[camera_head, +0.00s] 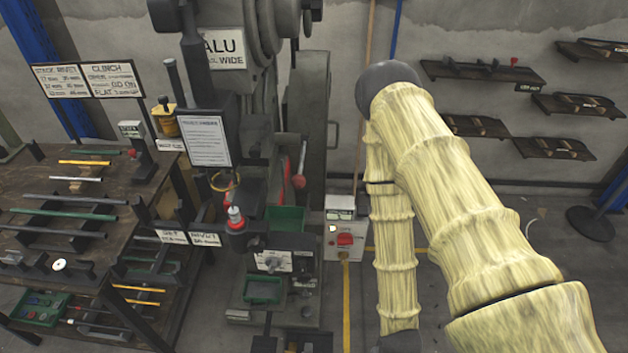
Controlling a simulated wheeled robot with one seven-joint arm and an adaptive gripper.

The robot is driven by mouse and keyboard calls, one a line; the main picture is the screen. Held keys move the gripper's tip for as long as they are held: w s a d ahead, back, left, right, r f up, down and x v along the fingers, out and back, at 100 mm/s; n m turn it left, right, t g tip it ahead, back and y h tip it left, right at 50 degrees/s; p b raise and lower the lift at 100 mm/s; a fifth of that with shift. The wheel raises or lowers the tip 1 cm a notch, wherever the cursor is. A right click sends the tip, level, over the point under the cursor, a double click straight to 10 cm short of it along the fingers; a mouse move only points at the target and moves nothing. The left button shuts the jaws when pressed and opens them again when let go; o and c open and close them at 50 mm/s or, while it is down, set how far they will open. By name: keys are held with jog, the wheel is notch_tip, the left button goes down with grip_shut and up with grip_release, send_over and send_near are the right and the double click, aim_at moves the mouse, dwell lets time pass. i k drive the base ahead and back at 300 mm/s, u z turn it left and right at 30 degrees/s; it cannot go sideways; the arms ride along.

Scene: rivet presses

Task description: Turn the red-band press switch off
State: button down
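A grey press (254,85) with a sign reading "ALU ... WIDE" stands at the centre left. A red part with a pale tip (236,218) sits on its front; I cannot tell whether this is the red band. A pale switch box (342,213) stands just right of the press, with a label on its upper part. It has a red switch (346,239) and a small pale light or button at its left; the switch's position is too small to read. My arm, in a yellowish sleeve, comes down right of the box. My gripper is out of view below the frame.
A workbench (95,190) with rods and signs fills the left. Small wall shelves (480,70) hang at the upper right. A round black stand base (590,223) is on the floor at the right. A yellow floor line (346,300) runs below the box.

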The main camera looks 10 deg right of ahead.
aim_at(343, 238)
jog(key=z, duration=2.15)
jog(key=k, duration=1.15)
jog(key=u, duration=2.1)
